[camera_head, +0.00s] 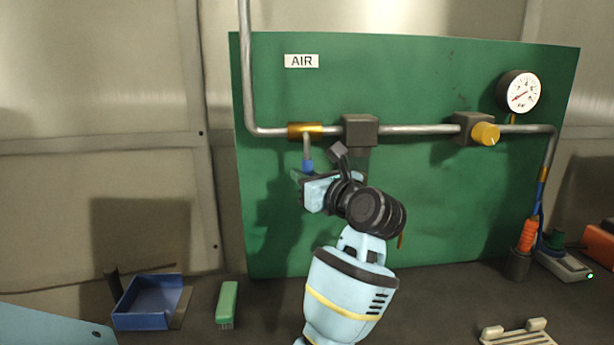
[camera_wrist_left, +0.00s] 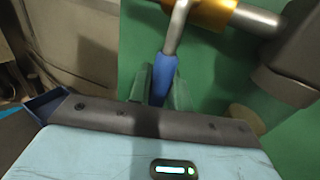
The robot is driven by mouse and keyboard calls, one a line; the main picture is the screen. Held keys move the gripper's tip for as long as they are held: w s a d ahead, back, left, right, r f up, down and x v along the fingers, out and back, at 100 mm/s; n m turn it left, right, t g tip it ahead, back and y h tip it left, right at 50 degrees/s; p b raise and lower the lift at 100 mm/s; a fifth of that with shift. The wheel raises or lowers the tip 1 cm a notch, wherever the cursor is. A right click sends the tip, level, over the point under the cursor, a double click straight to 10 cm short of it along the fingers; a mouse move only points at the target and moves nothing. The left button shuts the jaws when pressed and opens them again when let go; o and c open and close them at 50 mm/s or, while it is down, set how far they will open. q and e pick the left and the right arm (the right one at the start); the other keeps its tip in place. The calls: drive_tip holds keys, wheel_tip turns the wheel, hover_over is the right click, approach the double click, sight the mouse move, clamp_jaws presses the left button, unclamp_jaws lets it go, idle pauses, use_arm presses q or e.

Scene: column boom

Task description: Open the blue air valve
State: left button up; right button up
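The air valve has a brass body (camera_head: 305,131) on the pipe, below the AIR label. Its lever hangs straight down, across the pipe, and ends in a blue grip (camera_head: 308,166). The grip also shows in the left wrist view (camera_wrist_left: 165,74). My left gripper (camera_head: 306,178) is at the lower end of the blue grip. In the left wrist view its greenish fingers (camera_wrist_left: 163,88) stand on either side of the grip's lower end. Whether they press on it cannot be told. The lever's lowest tip is hidden. My right gripper is not in view.
A dark block (camera_head: 360,131) sits on the pipe just right of the valve. Further right are a yellow knob (camera_head: 485,134) and a gauge (camera_head: 521,92). A blue tray (camera_head: 148,303) and a green brush (camera_head: 227,303) lie on the bench, left of my arm.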

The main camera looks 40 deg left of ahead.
use_arm(q)
clamp_jaws()
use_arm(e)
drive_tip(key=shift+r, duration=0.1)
use_arm(q)
drive_tip(key=shift+w+d, duration=0.1)
drive_tip(key=w+d+n+h, duration=0.1)
drive_tip(key=n, duration=0.1)
drive_tip(key=w+r+n+h+b, duration=0.1)
drive_tip(key=w+d+n+h, duration=0.1)
drive_tip(key=n, duration=0.1)
drive_tip(key=shift+w+d+r+n, duration=0.15)
drive_tip(key=shift+w+d+n, duration=0.05)
drive_tip(key=shift+d+n, duration=0.15)
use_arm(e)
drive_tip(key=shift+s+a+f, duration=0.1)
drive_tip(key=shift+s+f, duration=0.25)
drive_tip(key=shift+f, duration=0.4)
